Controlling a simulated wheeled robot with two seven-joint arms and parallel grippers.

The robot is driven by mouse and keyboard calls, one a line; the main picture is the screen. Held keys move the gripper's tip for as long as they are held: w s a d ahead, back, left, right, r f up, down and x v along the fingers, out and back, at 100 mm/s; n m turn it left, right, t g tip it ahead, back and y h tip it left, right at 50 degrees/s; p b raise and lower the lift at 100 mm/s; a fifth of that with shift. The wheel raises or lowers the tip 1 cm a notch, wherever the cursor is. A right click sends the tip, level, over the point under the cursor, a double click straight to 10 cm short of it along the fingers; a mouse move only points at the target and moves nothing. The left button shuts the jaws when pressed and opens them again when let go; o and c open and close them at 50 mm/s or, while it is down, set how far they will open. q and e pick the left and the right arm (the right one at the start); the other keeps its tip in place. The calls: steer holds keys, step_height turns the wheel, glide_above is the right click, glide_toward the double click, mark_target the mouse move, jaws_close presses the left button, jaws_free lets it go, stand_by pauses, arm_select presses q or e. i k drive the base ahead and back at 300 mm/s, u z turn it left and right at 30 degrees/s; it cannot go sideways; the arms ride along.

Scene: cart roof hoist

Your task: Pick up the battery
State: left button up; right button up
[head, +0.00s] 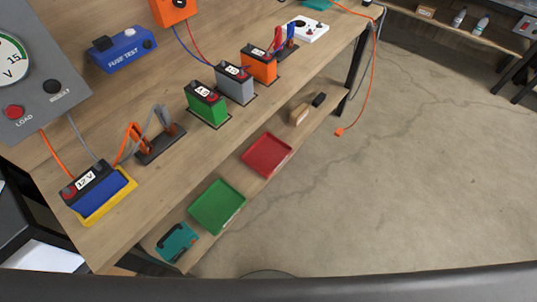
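Several batteries stand upright on the wooden bench; the frame does not show which one the task means. A blue battery with a dark top (98,190) sits in a yellow tray (122,204) at the near left. A green battery (207,108) stands on a dark mat near the bench's front edge. A grey battery (236,86) stands beyond it, and an orange battery (259,66) farther back, each on its own dark mat. They are apart from one another. Neither of my grippers is in view.
A grey meter box (45,90) with a dial and a red button stands at left. A blue fuse tester (123,50) is behind, and clamps (159,135) sit in a dark holder. A lower shelf holds a green tray (217,206) and a red tray (266,155). Open floor lies right.

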mark_target(92, 189)
steer(key=z, duration=1.4)
steer(key=i, duration=1.3)
steer(key=u, duration=3.8)
